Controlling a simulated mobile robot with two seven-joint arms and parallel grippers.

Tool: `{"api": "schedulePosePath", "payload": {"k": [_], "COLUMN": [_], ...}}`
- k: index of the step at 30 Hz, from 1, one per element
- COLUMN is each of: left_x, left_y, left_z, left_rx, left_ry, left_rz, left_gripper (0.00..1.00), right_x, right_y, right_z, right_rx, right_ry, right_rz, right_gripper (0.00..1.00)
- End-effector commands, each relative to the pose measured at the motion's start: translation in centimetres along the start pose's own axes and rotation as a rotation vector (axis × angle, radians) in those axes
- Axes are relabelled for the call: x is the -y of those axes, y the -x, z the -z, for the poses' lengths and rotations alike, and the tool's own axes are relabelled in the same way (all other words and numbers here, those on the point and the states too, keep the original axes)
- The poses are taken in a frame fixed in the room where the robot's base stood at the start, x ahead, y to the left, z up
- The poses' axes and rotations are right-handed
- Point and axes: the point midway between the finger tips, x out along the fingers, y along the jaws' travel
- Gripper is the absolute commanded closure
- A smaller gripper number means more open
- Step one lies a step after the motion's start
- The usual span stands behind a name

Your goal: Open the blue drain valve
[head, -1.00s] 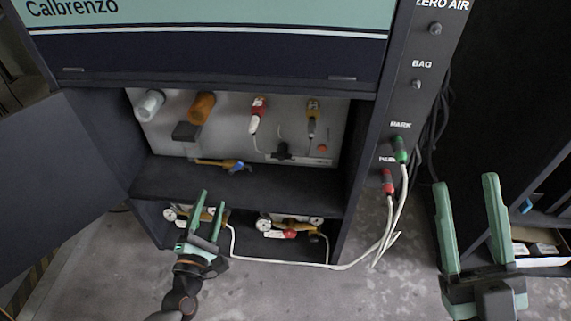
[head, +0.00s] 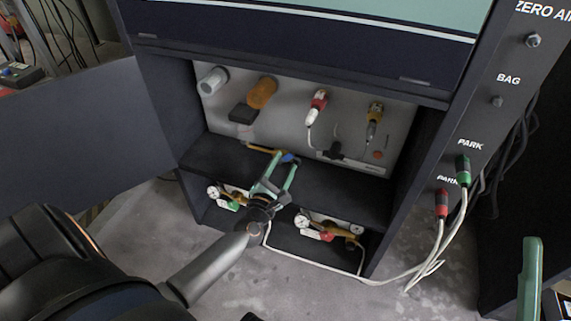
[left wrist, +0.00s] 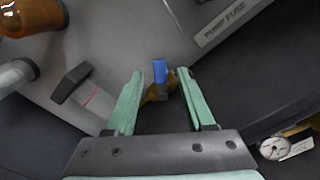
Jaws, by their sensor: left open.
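The blue drain valve has a brass body and pipe (head: 262,150) with a small blue handle (head: 288,158), low at the back of the cabinet's middle shelf. In the left wrist view the blue handle (left wrist: 160,72) stands between the fingertips, nearer the right one, with the brass body (left wrist: 152,97) below it. My left gripper (head: 284,160) is open around the handle area, its fingers reaching over the shelf edge; I cannot tell whether they touch it. The fingers partly hide the valve in the head view. Only one finger of my right gripper (head: 530,278) shows at the lower right.
The cabinet door (head: 80,130) stands open at left. Gauges with a green valve (head: 235,206) and a red valve (head: 327,236) sit on the lower level. White cables hang from the green plug (head: 463,170) and red plug (head: 442,203). A black block (left wrist: 72,83) is left of the fingers.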

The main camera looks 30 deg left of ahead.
Motion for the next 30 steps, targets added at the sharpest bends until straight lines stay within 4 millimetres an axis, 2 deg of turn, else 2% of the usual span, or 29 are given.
{"api": "schedulePosePath", "payload": {"k": [5, 14, 28, 30], "left_x": [0.02, 0.02, 0.02, 0.02], "left_y": [-1.34, -1.52, -1.49, -1.49], "left_z": [0.02, 0.00, -0.01, 0.00], "left_rx": [0.000, -0.001, 0.000, 0.000], "left_ry": [0.002, 0.001, 0.000, 0.000], "left_rz": [0.000, 0.001, 0.000, 0.000], "left_gripper": [0.46, 0.46, 0.98, 1.00], "right_x": [0.14, 0.16, 0.17, 0.17], "right_y": [0.21, 0.21, 0.21, 0.21], "right_z": [-0.25, -0.28, -0.28, -0.28], "right_rx": [0.002, 0.004, 0.004, 0.004], "right_ry": [0.002, 0.002, 0.000, 0.000], "right_rz": [0.002, 0.002, 0.001, 0.001], "right_gripper": [0.46, 0.46, 0.46, 0.46]}}
